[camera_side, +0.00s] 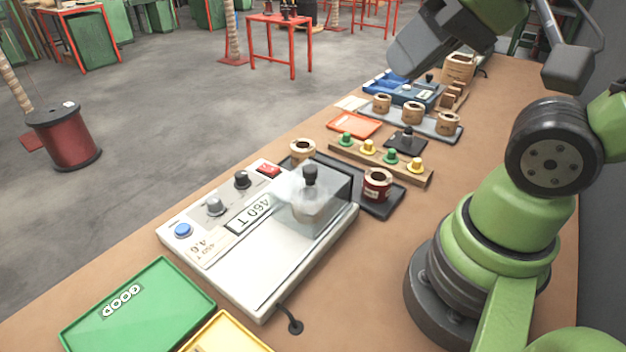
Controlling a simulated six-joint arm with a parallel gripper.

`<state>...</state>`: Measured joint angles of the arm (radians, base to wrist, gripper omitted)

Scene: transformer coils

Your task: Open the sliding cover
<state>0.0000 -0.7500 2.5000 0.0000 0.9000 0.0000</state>
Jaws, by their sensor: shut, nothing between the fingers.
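The sliding cover (325,212) is a clear, see-through box on the right part of a white tester (262,268) with a display reading 460 T. My gripper (408,62) is at the top of the side view, grey, tilted and raised well above the bench. It is shut and empty, far behind the cover and touching nothing.
A dark tray (398,198) with a dark red coil (377,185) sits just beyond the tester. A wooden rack (427,176) of coloured knobs is behind it. A green tray (140,310) and a yellow tray (225,336) are in front. Bench right of the tester is clear.

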